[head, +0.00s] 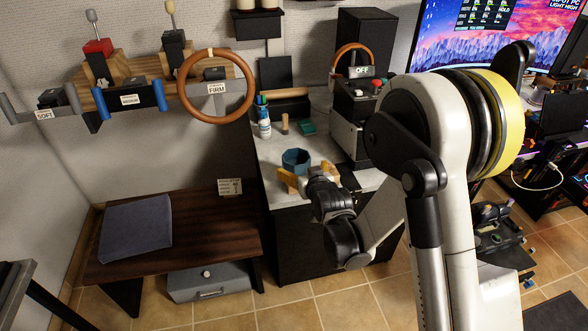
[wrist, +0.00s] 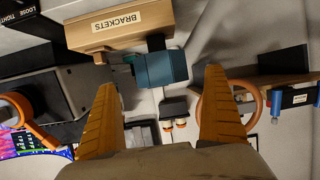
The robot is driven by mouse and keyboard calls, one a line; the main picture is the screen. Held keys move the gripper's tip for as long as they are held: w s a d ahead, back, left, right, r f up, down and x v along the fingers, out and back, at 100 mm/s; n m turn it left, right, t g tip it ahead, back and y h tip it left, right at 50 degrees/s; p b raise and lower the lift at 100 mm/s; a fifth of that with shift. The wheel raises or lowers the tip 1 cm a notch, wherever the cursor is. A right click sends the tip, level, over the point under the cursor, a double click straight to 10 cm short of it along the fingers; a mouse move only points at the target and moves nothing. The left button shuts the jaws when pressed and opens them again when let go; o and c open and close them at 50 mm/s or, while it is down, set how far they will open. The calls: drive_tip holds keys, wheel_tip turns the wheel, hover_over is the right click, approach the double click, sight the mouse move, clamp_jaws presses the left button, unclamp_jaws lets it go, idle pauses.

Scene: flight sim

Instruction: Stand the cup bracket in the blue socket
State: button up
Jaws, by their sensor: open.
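My gripper (head: 307,177) has orange-yellow fingers and is open and empty at the counter's front edge. The fingers (wrist: 157,80) spread wide in the wrist view. They look close to the blue piece; I cannot tell whether they touch it.
A wooden box labelled BRACKETS (wrist: 120,27) is beside the blue piece. A bottle (head: 264,128), a wooden block (head: 285,125) and a green item (head: 307,128) stand behind on the counter (head: 270,150). A black unit (head: 350,125) stands right. A dark bench (head: 205,232) is left.

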sight(293, 159)
drive_tip(key=b+x, duration=0.3)
drive_tip(key=x, duration=0.3)
drive_tip(key=shift+w+a+f, duration=0.15)
drive_tip(key=shift+f, duration=0.05)
drive_tip(key=shift+w, duration=0.25)
drive_tip(key=c, duration=1.3)
